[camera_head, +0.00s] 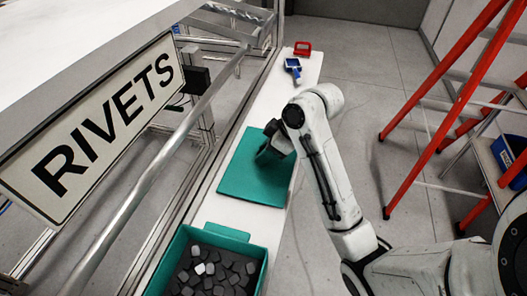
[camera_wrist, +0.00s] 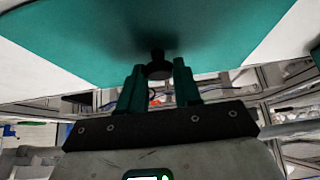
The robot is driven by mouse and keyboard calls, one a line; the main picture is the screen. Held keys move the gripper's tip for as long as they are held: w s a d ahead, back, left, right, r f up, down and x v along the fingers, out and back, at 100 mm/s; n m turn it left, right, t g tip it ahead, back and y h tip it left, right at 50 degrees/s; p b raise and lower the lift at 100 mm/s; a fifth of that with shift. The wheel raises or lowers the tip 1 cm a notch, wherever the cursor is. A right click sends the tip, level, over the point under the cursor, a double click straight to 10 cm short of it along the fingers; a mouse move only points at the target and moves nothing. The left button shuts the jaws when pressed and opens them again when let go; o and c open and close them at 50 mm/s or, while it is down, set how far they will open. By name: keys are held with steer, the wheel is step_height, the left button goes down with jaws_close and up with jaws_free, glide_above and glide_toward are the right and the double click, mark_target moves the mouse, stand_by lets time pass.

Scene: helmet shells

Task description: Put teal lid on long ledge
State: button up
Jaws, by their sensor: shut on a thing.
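The teal lid (camera_head: 252,180) is a flat square plate over the white long ledge (camera_head: 246,220), lying nearly level. In the wrist view the teal lid (camera_wrist: 110,42) fills the upper part, with a dark knob (camera_wrist: 156,66) at its middle. My gripper (camera_wrist: 157,84) is shut on the lid by this knob, its two fingers on either side. In the head view my gripper (camera_head: 272,148) is over the far part of the lid, and my arm hides its right far corner. I cannot tell whether the lid touches the ledge or hovers just above it.
A teal bin (camera_head: 212,234) with dark pieces stands at the near end of the ledge. A blue device (camera_head: 293,66) and a red object (camera_head: 302,48) lie at the far end. A "RIVETS" sign (camera_head: 100,115) and metal rails are left; a red ladder (camera_head: 445,95) stands right.

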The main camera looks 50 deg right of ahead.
steer(key=shift+f, duration=0.2)
steer(key=o, duration=1.1)
steer(key=shift+s+r, duration=0.1)
steer(key=shift+r, duration=0.4)
steer(key=p+v, duration=0.6)
steer(key=v, duration=0.5)
steer(key=shift+d+r+p, duration=0.1)
steer(key=shift+p, duration=0.3)
